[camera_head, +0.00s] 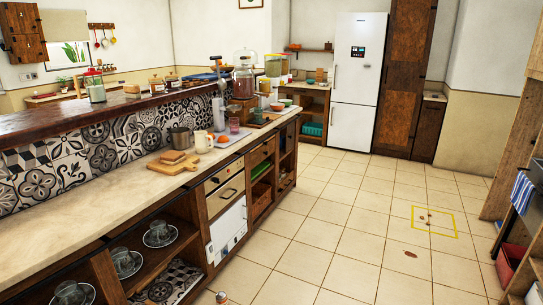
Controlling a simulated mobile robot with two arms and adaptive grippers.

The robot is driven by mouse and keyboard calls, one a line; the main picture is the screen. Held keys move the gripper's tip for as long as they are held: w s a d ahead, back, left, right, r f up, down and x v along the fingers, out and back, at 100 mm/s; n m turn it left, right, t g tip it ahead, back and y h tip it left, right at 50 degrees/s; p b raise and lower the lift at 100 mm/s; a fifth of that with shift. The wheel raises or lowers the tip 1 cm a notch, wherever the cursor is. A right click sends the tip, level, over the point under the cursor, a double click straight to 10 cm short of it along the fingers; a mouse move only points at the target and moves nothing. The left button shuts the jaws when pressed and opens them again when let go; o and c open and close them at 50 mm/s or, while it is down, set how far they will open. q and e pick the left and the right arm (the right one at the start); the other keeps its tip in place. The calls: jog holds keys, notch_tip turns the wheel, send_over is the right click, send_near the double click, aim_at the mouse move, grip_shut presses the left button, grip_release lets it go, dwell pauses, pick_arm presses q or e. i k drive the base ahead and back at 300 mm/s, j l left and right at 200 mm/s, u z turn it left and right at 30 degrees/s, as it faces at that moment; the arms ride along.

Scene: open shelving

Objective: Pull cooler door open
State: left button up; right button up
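A tall white fridge (357,82) stands against the back wall, the likeliest match for the cooler. Its upper and lower doors look shut. A small dark display sits on the upper door, and handles run along the left edge. A smaller white-fronted appliance (227,232) is built in under the counter, and its front looks shut too. I cannot tell for certain which one is the cooler. Neither of my grippers shows in the head view, and nothing is seen touching either appliance.
A long counter (75,214) with open shelves runs along the left. Its top holds a cutting board (172,167) with bread, mugs and jars. The tiled floor (340,215) is mostly clear, with a yellow square outline (434,233). Wooden shelving (515,165) and a red bin (508,262) stand right.

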aim_at(223, 229)
jog(key=i+l, duration=0.1)
jog(key=i, duration=0.7)
jog(key=i+l, duration=0.1)
jog(key=i, duration=0.7)
